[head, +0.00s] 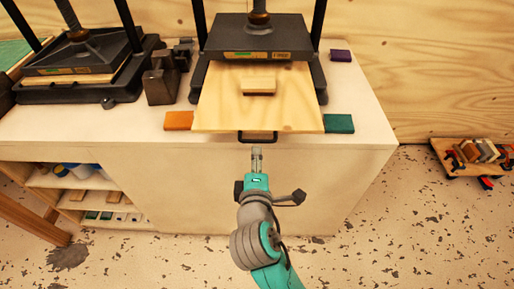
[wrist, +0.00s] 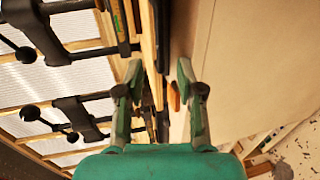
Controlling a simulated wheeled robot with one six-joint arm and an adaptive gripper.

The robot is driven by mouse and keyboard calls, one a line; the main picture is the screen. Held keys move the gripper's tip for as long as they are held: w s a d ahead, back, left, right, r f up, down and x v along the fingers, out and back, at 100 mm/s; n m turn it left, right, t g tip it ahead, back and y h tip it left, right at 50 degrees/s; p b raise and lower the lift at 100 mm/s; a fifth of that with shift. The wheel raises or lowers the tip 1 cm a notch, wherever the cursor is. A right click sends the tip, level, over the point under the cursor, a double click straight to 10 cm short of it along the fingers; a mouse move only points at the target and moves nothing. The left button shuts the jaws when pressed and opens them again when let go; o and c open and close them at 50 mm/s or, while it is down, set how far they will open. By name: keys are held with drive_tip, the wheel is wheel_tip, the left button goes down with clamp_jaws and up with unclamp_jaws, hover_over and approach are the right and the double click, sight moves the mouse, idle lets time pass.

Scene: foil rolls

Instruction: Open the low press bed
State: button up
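A black press (head: 258,37) stands on the white cabinet with a pale wooden bed (head: 220,105) under its dark plate. A small wooden block (head: 258,86) lies on the bed. A black bar handle (head: 258,138) is at the bed's front edge. My gripper (head: 256,152) is just in front of the handle and seems apart from it. In the wrist view my gripper (wrist: 160,72) has its two fingers spread, with nothing clearly held between them. A second press (head: 75,60) stands to the left. I cannot tell from height which press is the low one.
An orange block (head: 178,121) and a teal block (head: 338,124) flank the bed on the white cabinet (head: 365,140). Dark metal blocks (head: 160,80) stand between the presses. A purple block (head: 340,55) lies behind. A loaded cart (head: 455,170) stands right; the floor between is clear.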

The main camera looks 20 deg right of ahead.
drive_tip(key=shift+v, duration=2.55)
drive_tip(key=s+d+f+m+y, duration=0.2)
drive_tip(key=s+f+y, duration=0.1)
drive_tip(key=s+f, duration=0.35)
drive_tip(key=s+d+f+m+y, duration=0.1)
drive_tip(key=s+d+f+y, duration=0.1)
drive_tip(key=s+f, duration=0.45)
drive_tip(key=s+d+r+m, duration=0.1)
drive_tip(key=s+m, duration=0.4)
drive_tip(key=s, duration=0.4)
drive_tip(key=s+d+r+m, duration=0.1)
drive_tip(key=s+d+m, duration=0.1)
drive_tip(key=s+m, duration=0.4)
drive_tip(key=s, duration=0.4)
drive_tip(key=shift+d, duration=0.25)
